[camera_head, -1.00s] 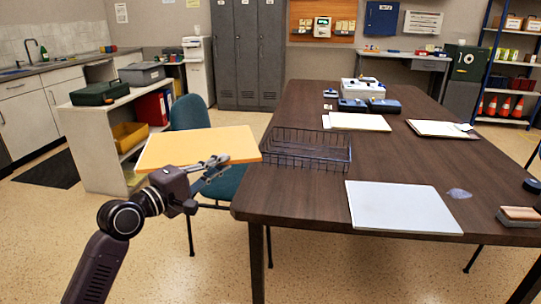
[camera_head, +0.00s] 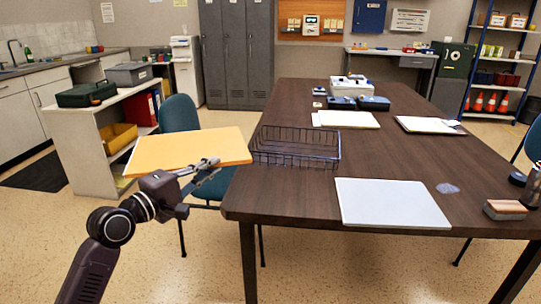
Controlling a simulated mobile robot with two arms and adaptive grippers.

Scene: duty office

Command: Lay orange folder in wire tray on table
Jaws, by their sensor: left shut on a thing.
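The orange folder (camera_head: 192,149) is held roughly flat in my left gripper (camera_head: 208,166), which is shut on its near right edge. The folder is left of the table, in front of the blue-green chair. The wire tray (camera_head: 296,147) is a dark open mesh basket near the left edge of the brown table (camera_head: 380,165). It looks empty. The folder's right edge appears close to the tray's left side in the picture; I cannot tell the gap in depth. My right gripper is not in view.
A pale grey board (camera_head: 391,204) lies right of the tray near the table's front. White papers (camera_head: 346,119) and blue-and-white boxes (camera_head: 358,102) sit farther back. A blue-green chair (camera_head: 180,114) stands at the table's left. A brush-like block (camera_head: 505,210) lies at the right.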

